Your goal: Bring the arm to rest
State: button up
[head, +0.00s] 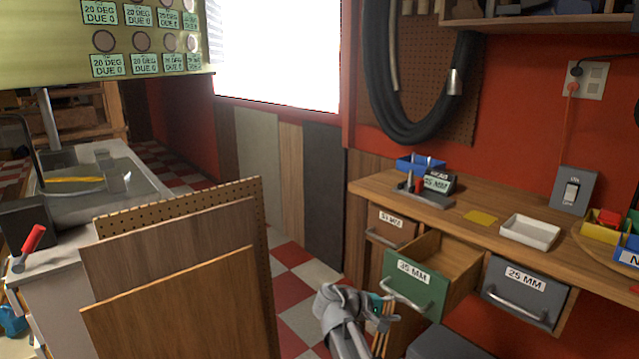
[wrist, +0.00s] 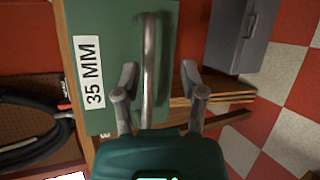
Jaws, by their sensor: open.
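The green drawer labelled 35 MM (head: 416,289) stands pulled out of the wooden bench, and its inside looks empty. Its grey bar handle (head: 408,300) is on the front face. My gripper (head: 378,306) is at the lower middle of the head view, close in front of that drawer; its fingers are hard to make out there. In the wrist view my gripper (wrist: 158,76) is open, with one finger on each side of the handle (wrist: 150,60) as pictured. Nothing is held. I cannot tell how far the fingertips are from the handle.
A grey 25 MM drawer (head: 525,287) sits to the right, and a wooden drawer (head: 388,230) to the left. The bench top (head: 480,205) holds a white tray (head: 530,232) and a tool block. Wooden boards (head: 180,295) stand at the left. Checkered floor (head: 295,290) shows between.

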jog(key=s+a+f+m+g+y+b, duration=0.3)
jog(key=s+f+m+y, duration=0.3)
jog(key=s+f+y, duration=0.75)
notch_tip(320, 180, up, 26)
jog(key=w+p, duration=0.1)
jog(key=p, duration=2.7)
jog(key=shift+w+d+r, duration=0.25)
jog(key=shift+w, duration=0.15)
